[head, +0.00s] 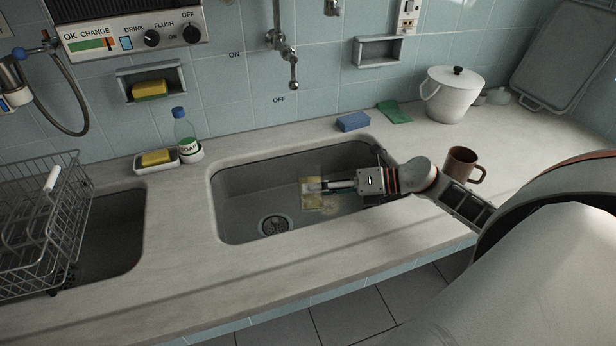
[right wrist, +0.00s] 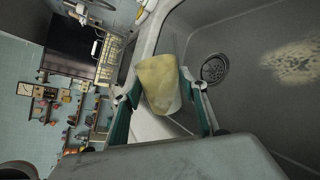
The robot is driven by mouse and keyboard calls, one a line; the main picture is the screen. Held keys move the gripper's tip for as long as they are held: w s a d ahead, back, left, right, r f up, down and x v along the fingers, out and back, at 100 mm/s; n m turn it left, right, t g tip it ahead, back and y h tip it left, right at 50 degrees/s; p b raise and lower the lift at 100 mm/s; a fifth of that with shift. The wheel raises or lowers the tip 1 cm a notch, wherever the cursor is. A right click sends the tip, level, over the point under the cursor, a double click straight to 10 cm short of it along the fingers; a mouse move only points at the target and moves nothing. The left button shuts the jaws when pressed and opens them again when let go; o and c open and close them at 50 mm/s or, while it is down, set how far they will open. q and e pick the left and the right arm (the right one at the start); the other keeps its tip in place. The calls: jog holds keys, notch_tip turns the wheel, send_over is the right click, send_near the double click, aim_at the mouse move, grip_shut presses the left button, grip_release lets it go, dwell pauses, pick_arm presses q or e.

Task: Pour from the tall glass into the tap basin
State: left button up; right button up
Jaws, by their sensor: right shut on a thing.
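The tall glass (right wrist: 160,82) looks yellowish and see-through in the right wrist view, between the two fingers of my right gripper (right wrist: 160,104). In the head view my right gripper (head: 330,187) reaches from the right over the tap basin (head: 240,190) and is shut on the glass (head: 318,202). How far the glass is tilted, and how much is in it, I cannot tell. A pale yellowish patch (right wrist: 292,62) lies on the basin floor in the wrist view. The round drain (head: 274,224) is left of the gripper. My left gripper is not in view.
The tap (head: 292,72) hangs from the wall behind the basin. A brown mug (head: 462,164) and white lidded pot (head: 453,95) stand to the right. A soap bottle (head: 184,132) stands left of the basin, and a wire rack (head: 35,225) sits over another basin.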

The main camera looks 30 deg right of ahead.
jog(key=shift+r+p, duration=0.2)
jog(key=shift+p, duration=0.1)
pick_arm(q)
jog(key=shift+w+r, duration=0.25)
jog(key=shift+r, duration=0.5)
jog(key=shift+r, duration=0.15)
pick_arm(e)
jog(key=shift+f+m, duration=0.1)
jog(key=shift+m, duration=0.2)
pick_arm(q)
jog(key=shift+p, duration=0.35)
pick_arm(e)
jog(key=shift+f+m+g, duration=0.1)
jog(key=shift+m+g, duration=0.3)
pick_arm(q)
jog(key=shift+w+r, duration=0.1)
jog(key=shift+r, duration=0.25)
pick_arm(e)
jog(key=shift+w+f, duration=0.1)
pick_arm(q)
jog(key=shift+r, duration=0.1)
pick_arm(e)
jog(key=shift+d+f+m+g+y, duration=0.15)
jog(key=shift+m+g+y, duration=0.15)
jog(key=shift+m+g, duration=0.15)
jog(key=shift+w+m, duration=0.15)
jog(key=shift+m, duration=0.1)
